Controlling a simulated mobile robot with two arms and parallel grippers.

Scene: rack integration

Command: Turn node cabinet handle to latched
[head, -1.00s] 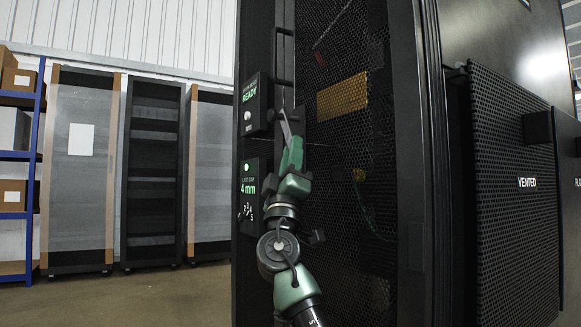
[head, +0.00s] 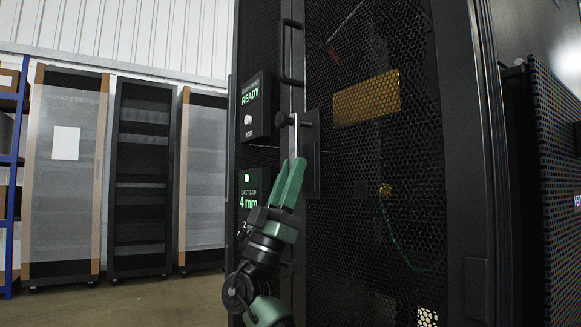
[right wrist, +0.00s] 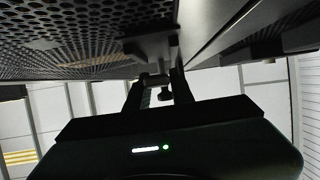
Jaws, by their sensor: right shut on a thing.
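The node cabinet (head: 375,230) is black with a perforated mesh door. Its handle (head: 297,131) is a grey metal lever on a dark plate (head: 312,150) at the door's left edge. The lever hangs close to vertical from a short horizontal pivot at its top. My right gripper (head: 297,162), green and black, comes up from below and is shut on the handle's lower end. In the right wrist view, the fingers (right wrist: 157,88) stand on either side of the dark handle parts under the door. The fingertips partly hide the lever's lower end. My left gripper is not in view.
Left of the handle, a panel (head: 254,103) reads READY and another (head: 253,195) reads LAST GAP 4 mm. A tall pull bar (head: 290,50) is above the handle. A vented panel (head: 560,190) stands at right. Racks (head: 140,180) and blue shelving (head: 12,180) stand behind at left.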

